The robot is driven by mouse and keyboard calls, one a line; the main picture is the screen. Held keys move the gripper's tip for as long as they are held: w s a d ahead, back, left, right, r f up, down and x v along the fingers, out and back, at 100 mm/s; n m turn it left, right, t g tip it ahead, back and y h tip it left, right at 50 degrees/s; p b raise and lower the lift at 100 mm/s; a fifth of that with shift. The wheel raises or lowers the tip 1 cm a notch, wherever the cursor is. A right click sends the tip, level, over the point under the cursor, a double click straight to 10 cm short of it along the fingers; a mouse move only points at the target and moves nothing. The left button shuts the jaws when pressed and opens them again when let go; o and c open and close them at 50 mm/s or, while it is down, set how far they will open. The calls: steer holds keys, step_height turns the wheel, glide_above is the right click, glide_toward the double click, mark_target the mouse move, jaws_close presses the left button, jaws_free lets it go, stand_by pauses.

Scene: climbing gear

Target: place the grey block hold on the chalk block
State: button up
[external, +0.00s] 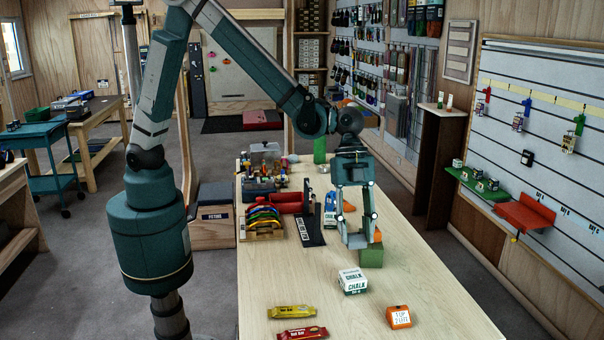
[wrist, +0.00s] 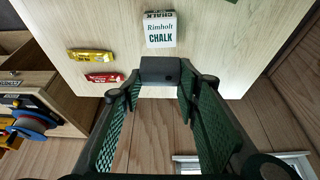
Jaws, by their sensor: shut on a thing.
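The grey block hold (wrist: 160,69) sits between my fingertips in the wrist view, with a small dark hole in its face. My gripper (external: 357,240) is shut on it and hangs above the table in the external view. The chalk block (external: 352,280) is a white box with green CHALK lettering, standing on the table nearer the camera than my gripper. It also shows in the wrist view (wrist: 160,30), just beyond the held hold. The hold appears apart from the chalk block. In the external view the hold is hard to tell from my fingertips.
A green block (external: 371,257) with an orange thing stands right beside my gripper. A yellow bar (external: 292,312), a red bar (external: 302,333) and an orange box (external: 399,318) lie toward the front. Colourful gear (external: 264,220) and bottles crowd the table's back left.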

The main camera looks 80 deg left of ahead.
glide_above(354, 278)
steer(key=a, duration=0.2)
steer(key=shift+d+f, duration=0.1)
steer(key=shift+f, duration=2.8)
steer(key=shift+f, duration=2.1)
steer(key=shift+f, duration=0.15)
steer(key=o, duration=0.9)
steer(key=shift+v, duration=6.15)
